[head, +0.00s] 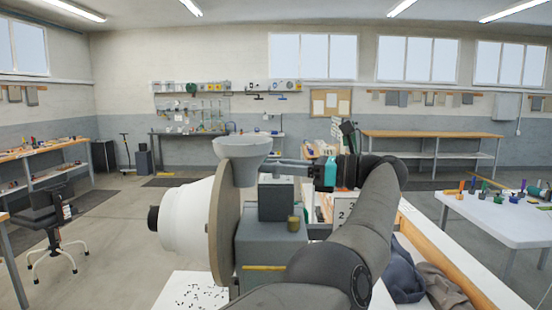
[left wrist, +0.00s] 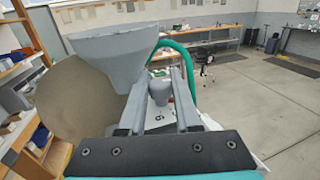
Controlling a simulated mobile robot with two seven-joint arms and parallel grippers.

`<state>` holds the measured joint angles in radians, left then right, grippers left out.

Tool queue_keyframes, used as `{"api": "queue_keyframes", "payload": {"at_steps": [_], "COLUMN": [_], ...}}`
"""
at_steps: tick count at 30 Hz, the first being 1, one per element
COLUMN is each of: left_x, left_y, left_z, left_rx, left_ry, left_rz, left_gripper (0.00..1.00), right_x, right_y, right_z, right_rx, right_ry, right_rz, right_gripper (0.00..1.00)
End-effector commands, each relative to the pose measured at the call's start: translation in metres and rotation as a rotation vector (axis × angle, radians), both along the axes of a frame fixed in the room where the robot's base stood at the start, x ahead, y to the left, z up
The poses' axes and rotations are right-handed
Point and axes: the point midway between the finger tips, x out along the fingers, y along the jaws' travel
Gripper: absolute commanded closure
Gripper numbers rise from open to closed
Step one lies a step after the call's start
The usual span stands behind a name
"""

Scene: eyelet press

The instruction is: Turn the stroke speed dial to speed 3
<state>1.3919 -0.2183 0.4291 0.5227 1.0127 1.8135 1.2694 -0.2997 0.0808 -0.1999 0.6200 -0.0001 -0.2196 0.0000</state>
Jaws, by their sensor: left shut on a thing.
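The eyelet press stands in the middle of the head view, with a grey body (head: 270,240), a grey hopper bowl (head: 242,150), a tan disc (head: 224,225) and a white rounded housing (head: 187,220). My left gripper (head: 285,163) reaches in from the right at the upper part of the press. In the left wrist view a grey knob (left wrist: 158,88), apparently the stroke speed dial, stands between the two fingers of my left gripper (left wrist: 162,80), which is shut on it. A small dark mark shows below the knob, too small to read surely. The dial is hidden in the head view. My right gripper is out of view.
The hopper (left wrist: 115,48) is close beside the fingers, and a green hose (left wrist: 185,58) curves behind them. A white table (head: 500,210) with small tools stands at the right. A stool (head: 52,215) stands on the left floor, which is otherwise mostly clear.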

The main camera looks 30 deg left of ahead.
Motion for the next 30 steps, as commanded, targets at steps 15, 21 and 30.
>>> {"api": "queue_keyframes", "payload": {"at_steps": [15,21,30], "left_x": [0.0001,0.0001,0.0001], "left_y": [-0.0003,-0.0003,-0.0002], "left_z": [-0.0011,-0.0012,-0.0007], "left_rx": [-0.003,-0.003,-0.002], "left_ry": [0.0,0.0,0.0], "left_rz": [0.018,0.017,0.017], "left_gripper": [1.0,1.0,0.56], "right_x": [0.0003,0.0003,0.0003], "right_y": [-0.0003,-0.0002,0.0], "right_z": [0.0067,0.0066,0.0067], "right_rx": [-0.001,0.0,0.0], "right_ry": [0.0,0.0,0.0], "right_rz": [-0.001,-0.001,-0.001], "right_gripper": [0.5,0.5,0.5]}}
